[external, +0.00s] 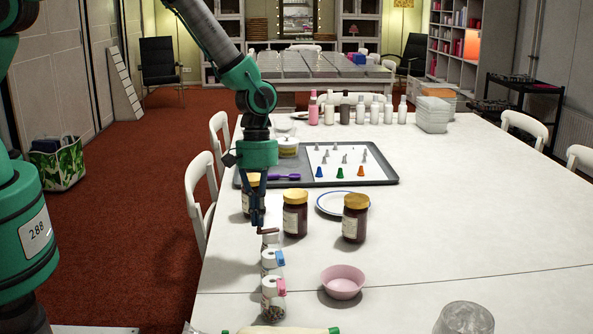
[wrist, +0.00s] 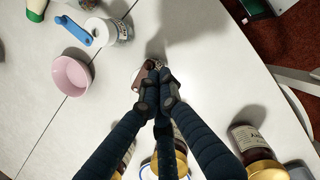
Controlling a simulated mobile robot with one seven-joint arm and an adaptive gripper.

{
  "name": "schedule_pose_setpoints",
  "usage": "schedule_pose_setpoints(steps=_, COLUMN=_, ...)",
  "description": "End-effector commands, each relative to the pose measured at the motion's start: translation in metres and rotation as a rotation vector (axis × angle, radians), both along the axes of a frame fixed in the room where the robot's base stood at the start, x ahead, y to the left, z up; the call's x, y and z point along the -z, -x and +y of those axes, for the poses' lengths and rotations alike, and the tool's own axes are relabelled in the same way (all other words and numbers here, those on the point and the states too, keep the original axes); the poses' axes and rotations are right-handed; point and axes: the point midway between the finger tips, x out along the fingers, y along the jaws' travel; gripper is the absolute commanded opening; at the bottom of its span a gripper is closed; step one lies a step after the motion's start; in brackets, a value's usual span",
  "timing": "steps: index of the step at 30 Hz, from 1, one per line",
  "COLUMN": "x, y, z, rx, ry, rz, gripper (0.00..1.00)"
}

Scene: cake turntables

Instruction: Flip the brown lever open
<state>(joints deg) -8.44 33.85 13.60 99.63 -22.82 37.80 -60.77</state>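A small white container with a brown lever (external: 269,231) stands on the white table, first in a row of lidded containers. In the wrist view the brown lever (wrist: 143,77) shows just beyond my fingertips, partly hidden by them with most of its container. My gripper (external: 259,222) points down right above this container, its tips at or just above the lever. In the wrist view my gripper (wrist: 156,80) has its fingers drawn together. I see nothing held between them, and I cannot tell whether they touch the lever.
A container with a blue lever (external: 272,262) and one with a pink lever (external: 273,297) stand nearer the camera. A pink bowl (external: 343,281) is to their right. Brown jars with yellow lids (external: 295,214) (external: 355,218) stand close behind.

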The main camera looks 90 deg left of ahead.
Motion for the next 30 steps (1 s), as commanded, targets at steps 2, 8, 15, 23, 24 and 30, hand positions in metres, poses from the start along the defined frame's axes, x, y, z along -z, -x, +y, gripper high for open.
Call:
schedule_pose_setpoints(steps=2, x=-0.004, y=0.001, z=-0.003, rx=-0.056, ry=0.001, rz=0.000, gripper=0.00)
schedule_pose_setpoints(steps=8, x=-0.003, y=0.003, z=-0.010, rx=-0.199, ry=0.000, rz=0.001, gripper=0.00)
schedule_pose_setpoints(steps=15, x=-0.004, y=0.003, z=-0.018, rx=-0.364, ry=0.000, rz=0.000, gripper=0.00)
schedule_pose_setpoints(steps=23, x=-0.004, y=0.002, z=-0.026, rx=-0.549, ry=-0.001, rz=0.001, gripper=0.00)
schedule_pose_setpoints(steps=24, x=-0.004, y=0.002, z=-0.028, rx=-0.576, ry=-0.001, rz=0.000, gripper=0.00)
schedule_pose_setpoints(steps=30, x=-0.004, y=0.000, z=-0.034, rx=-0.705, ry=-0.001, rz=0.001, gripper=0.00)
